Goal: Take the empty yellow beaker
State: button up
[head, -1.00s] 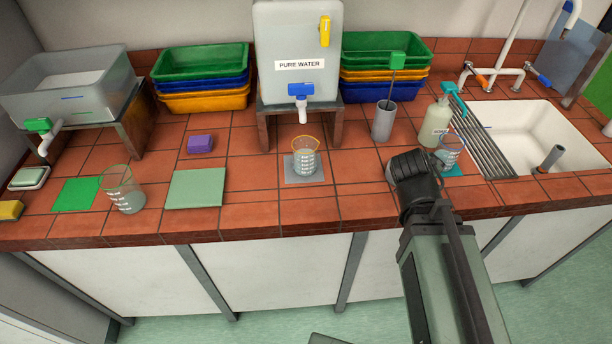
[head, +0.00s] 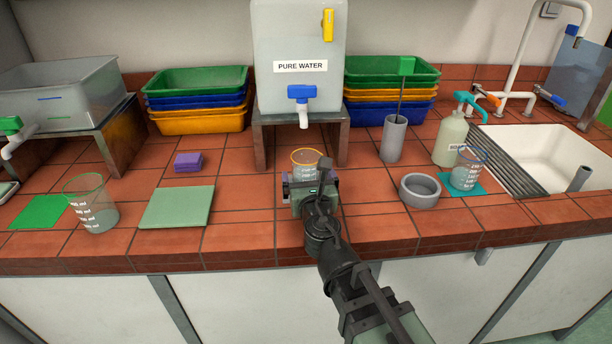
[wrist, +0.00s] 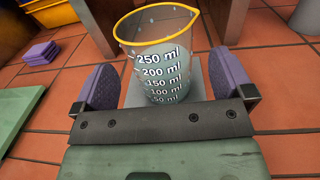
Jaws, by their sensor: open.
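The yellow-rimmed beaker (head: 305,162) stands upright on a small grey mat, in front of and below the blue tap of the pure water tank. In the wrist view the beaker (wrist: 160,65) shows white volume marks; its lower part looks greyish, and I cannot tell surely whether it holds liquid. My gripper (head: 308,184) is low at the near side of the beaker. In the wrist view its two purple fingers (wrist: 165,84) are spread, one to the left and one to the right of the beaker, with gaps showing. The gripper's body hides the beaker's lower front in the head view.
The pure water tank (head: 300,90) on its stand is close behind the beaker.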

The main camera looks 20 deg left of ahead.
aim_at(304, 161)
jog(key=x, duration=0.4)
jog(key=shift+c, duration=0.3)
jog(key=c, duration=1.1)
jog(key=shift+r, duration=0.1)
